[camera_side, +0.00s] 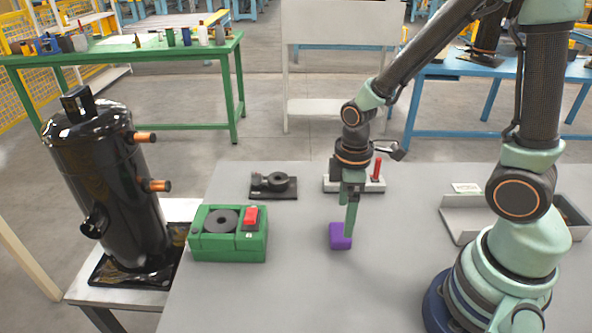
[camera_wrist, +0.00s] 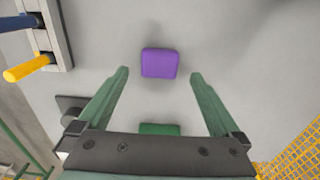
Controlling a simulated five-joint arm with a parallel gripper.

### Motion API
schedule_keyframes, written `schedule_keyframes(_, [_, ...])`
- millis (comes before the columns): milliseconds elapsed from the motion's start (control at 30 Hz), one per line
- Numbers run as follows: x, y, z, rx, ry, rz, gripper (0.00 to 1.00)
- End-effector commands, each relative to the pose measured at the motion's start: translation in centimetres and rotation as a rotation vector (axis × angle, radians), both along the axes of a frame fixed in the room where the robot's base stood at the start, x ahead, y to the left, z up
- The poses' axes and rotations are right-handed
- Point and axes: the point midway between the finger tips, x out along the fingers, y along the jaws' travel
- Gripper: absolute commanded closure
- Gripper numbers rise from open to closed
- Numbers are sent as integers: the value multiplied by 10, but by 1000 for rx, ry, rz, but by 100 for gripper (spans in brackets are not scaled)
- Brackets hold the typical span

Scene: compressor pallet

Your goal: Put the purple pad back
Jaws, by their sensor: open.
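The purple pad (camera_side: 341,236) is a small rounded block lying on the grey table, right of the green box. In the wrist view the purple pad (camera_wrist: 160,63) shows between and slightly beyond the fingertips, with a gap on each side. My gripper (camera_side: 350,232) is low over the pad in the side view, pointing down, and partly in front of it. In the wrist view my gripper (camera_wrist: 159,73) is open with nothing held between its green fingers. I cannot tell the exact height of the fingertips above the table.
A green box (camera_side: 228,255) with a grey disc and red block stands left of the pad. A black plate (camera_side: 288,194) with a round part, a pale holder (camera_side: 375,186) with a red handle and a grey tray (camera_side: 462,220) surround the area. A black compressor (camera_side: 110,185) stands far left.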

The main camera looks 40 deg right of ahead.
Motion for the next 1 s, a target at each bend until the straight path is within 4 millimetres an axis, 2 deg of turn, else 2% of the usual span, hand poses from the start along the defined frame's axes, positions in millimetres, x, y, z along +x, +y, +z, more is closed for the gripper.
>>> schedule_keyframes(100, [2,0,21,1,-8,0,0])
schedule_keyframes(300, [1,0,49,1,-6,0,0])
schedule_keyframes(567, [1,0,70,1,-21,-27,0])
schedule_keyframes(667, [4,-2,86,7,-78,-109,0])
schedule_keyframes(1000, [1,-11,163,120,-375,-593,0])
